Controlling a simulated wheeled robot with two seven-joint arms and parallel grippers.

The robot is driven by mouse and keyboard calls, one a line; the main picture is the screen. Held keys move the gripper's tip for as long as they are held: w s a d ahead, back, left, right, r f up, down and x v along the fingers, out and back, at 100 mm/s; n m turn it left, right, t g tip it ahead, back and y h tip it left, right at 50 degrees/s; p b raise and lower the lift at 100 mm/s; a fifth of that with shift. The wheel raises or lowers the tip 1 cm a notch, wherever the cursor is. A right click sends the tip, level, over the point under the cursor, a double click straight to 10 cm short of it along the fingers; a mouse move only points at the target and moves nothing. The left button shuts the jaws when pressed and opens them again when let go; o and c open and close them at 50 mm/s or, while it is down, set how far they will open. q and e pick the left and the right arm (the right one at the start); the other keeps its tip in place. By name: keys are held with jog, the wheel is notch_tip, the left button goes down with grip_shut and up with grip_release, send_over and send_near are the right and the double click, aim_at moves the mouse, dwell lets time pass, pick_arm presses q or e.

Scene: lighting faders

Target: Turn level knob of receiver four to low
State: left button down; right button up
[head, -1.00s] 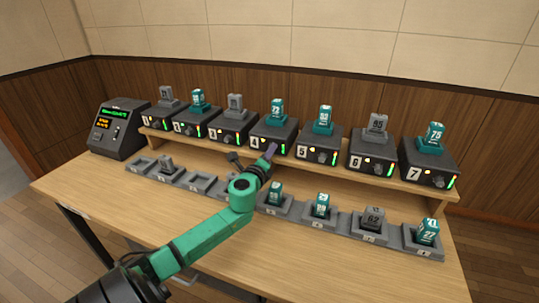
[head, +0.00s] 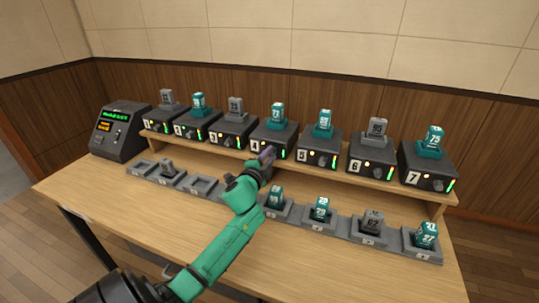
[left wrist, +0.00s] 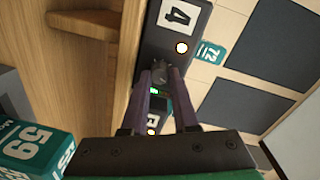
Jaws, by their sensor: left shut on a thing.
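Receiver four (head: 272,138) is a dark box on the raised shelf, with a teal pack numbered 72 (head: 278,114) on top. In the left wrist view its front panel (left wrist: 177,22) shows the label 4 and a lit yellow-white lamp. My left gripper (left wrist: 161,80) is at that panel, its two purple fingers shut on the level knob (left wrist: 160,72), a small dark grey knob. In the head view the left gripper (head: 266,155) covers the knob. A small green indicator shows between the fingers in the left wrist view. The knob's exact setting cannot be read.
Other numbered receivers stand close on both sides, such as receiver three (head: 232,131) and receiver five (head: 318,146). A row of grey docks lies in front, some with packs, including a teal pack (head: 275,196) near my arm. A console (head: 120,131) stands at the far left.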

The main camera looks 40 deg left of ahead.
pick_arm(q)
jog(key=shift+a+n+t+y+p, duration=0.2)
jog(key=shift+n+p, duration=2.2)
jog(key=shift+n, duration=5.6)
jog(key=shift+d+n+t+y+p, duration=0.2)
jog(key=shift+n+p, duration=2.15)
jog(key=shift+n, duration=5.65)
jog(key=shift+a, duration=0.15)
jog(key=c, duration=0.7)
grip_release()
jog(key=shift+f, duration=0.1)
